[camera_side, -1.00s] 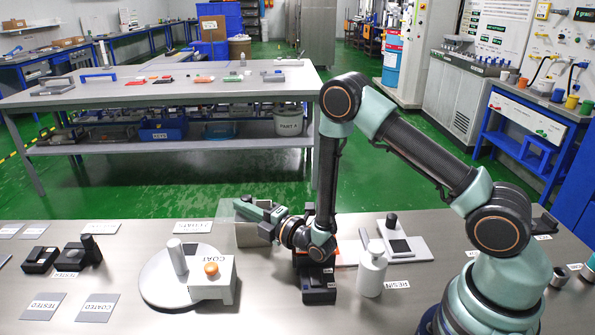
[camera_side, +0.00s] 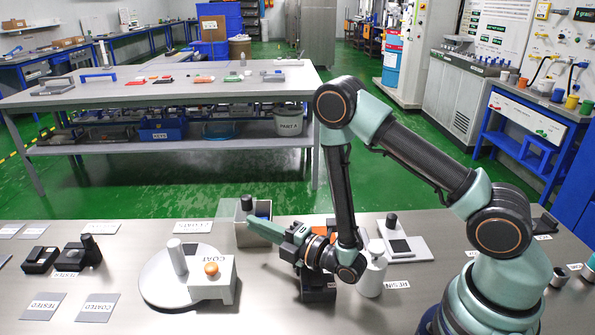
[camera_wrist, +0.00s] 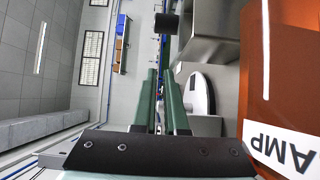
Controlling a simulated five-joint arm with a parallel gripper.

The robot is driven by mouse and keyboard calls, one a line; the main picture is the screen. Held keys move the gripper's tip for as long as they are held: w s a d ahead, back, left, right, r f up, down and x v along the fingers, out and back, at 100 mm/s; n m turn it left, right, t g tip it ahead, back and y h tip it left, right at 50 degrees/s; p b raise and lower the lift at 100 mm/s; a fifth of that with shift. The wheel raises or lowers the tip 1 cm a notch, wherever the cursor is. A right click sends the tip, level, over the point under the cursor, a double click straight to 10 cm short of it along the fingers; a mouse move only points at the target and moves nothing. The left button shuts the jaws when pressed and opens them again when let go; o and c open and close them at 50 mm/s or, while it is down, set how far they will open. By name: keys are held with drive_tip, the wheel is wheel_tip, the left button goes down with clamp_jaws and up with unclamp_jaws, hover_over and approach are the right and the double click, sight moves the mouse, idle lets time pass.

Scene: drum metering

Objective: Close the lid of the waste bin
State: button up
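The waste bin appears to be the grey open-topped box (camera_side: 268,238) behind the work area. Its brownish inside shows. A pale panel (camera_side: 228,212) stands upright at its left, perhaps the lid, and a black knob-like cylinder (camera_side: 247,203) stands by the top edge. In the wrist view the black cylinder (camera_wrist: 166,22) is beyond my fingertips, beside a grey box wall (camera_wrist: 222,24). My gripper (camera_side: 262,226) points left in front of the bin, hiding its lower front. In the wrist view its green fingers (camera_wrist: 160,72) have a narrow gap with nothing between them.
A round white turntable with a COAT block (camera_side: 212,278) stands left of my gripper. A white resin bottle (camera_side: 372,272) is close right of my wrist. An orange AMP-labelled box (camera_wrist: 285,75) fills the wrist view's right. Bare table lies between turntable and bin.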

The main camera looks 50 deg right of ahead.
drive_tip(key=o, duration=0.5)
drive_tip(key=shift+s+r, duration=0.1)
drive_tip(key=shift+o, duration=0.8)
drive_tip(key=shift+w+r, duration=0.15)
drive_tip(key=shift+w, duration=0.1)
drive_tip(key=w+d+r+m+g+h, duration=0.25)
drive_tip(key=r+m+g, duration=0.25)
drive_tip(key=r+m, duration=0.35)
drive_tip(key=s+d+r+m+g, duration=0.4)
drive_tip(key=s+r+m+g, duration=0.35)
drive_tip(key=s+r, duration=0.3)
drive_tip(key=n+g, duration=0.5)
drive_tip(key=n, duration=0.9)
hover_over(246, 197)
wheel_tip(246, 197, down, 7)
wheel_tip(246, 197, down, 11)
drive_tip(key=shift+f, duration=0.1)
